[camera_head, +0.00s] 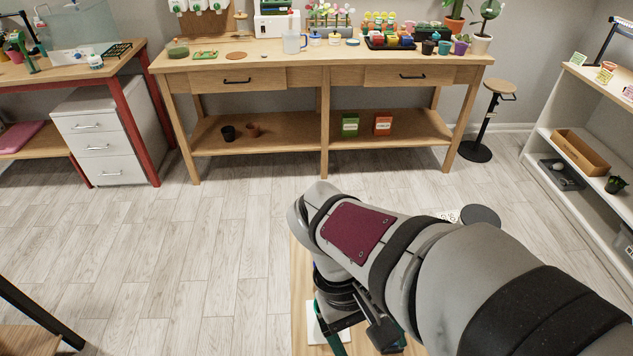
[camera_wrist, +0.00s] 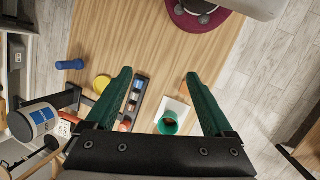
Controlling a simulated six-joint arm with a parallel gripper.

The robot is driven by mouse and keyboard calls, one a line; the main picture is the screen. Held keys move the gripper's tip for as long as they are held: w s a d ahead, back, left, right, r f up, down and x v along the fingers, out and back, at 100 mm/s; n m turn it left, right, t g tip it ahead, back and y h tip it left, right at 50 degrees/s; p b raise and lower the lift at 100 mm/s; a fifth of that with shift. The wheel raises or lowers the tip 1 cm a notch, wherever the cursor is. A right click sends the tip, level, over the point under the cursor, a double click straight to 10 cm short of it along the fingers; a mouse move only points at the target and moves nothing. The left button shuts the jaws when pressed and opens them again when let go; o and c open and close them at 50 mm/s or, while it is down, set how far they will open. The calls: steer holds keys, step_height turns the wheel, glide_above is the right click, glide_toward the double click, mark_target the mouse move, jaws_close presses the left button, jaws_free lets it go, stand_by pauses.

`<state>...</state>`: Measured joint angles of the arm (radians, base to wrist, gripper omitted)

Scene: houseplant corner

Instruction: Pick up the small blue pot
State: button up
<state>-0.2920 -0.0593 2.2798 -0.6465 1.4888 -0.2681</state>
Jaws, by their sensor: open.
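My gripper (camera_wrist: 158,74) is open, with two dark green fingers spread apart above a wooden tabletop (camera_wrist: 160,40) in the wrist view. Nothing is held between the fingers. A small blue object (camera_wrist: 70,64) lies on the tabletop to the left of the left finger, apart from it; I cannot tell whether it is a pot. A green pot (camera_wrist: 168,123) stands on a white square (camera_wrist: 180,108) between the fingers, nearer their base. In the head view my arm hides most of this table and the gripper. Small coloured pots (camera_head: 444,48) stand on the far bench.
A dark compartment tray (camera_wrist: 138,92) and a yellow round item (camera_wrist: 101,83) lie near the left finger. A grey-and-blue container (camera_wrist: 36,122) is at lower left. The tabletop beyond the fingertips is mostly bare, with a maroon round thing (camera_wrist: 199,8) at the top.

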steer(key=w+a+f+n+t+h, duration=0.1)
steer(key=w+a+f+n+h, duration=0.15)
steer(key=w+n, duration=0.25)
steer(key=w+a+f+n+t+h, duration=0.1)
steer(key=w+a+f+n+h, duration=0.15)
steer(key=w+n+h, duration=0.2)
steer(key=w+a+f+n+t+h, duration=0.2)
steer(key=w+a+f+n+t, duration=0.5)
steer(key=a+f+n+t, duration=0.45)
steer(key=w+d+f, duration=0.1)
steer(key=w+d, duration=0.1)
steer(key=d, duration=0.2)
steer(key=w+d+g, duration=0.1)
steer(key=w+d, duration=0.2)
steer(key=d, duration=0.1)
steer(key=w+d+f+n+g, duration=0.1)
steer(key=w+d, duration=0.2)
steer(key=d, duration=0.1)
steer(key=shift+d+f+g, duration=0.25)
steer(key=shift+d+f, duration=0.1)
steer(key=shift+w+d+f, duration=0.1)
steer(key=shift+w+d, duration=0.05)
steer(key=c, duration=1.1)
